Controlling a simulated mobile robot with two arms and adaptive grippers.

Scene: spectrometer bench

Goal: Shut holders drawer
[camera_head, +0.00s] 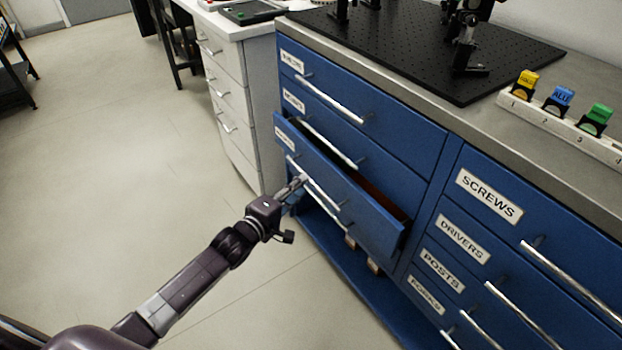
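A blue drawer (358,213) in the left cabinet column stands partly open, third from the top. Its label (285,138) is too blurred to read. A dark gap with a reddish-brown inside shows behind its front at the right. It has a long silver bar handle (322,197). My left gripper (296,188) is at the left part of this handle, in front of the drawer. Its fingertips overlap the handle in the picture; I cannot tell whether they touch or enclose it. My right gripper is out of view.
Two shut blue drawers (395,128) sit above the open one, and an open shelf lies below it. The right column has labelled drawers (490,196), all shut. A white cabinet (232,105) stands at the left. The floor (120,170) is clear.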

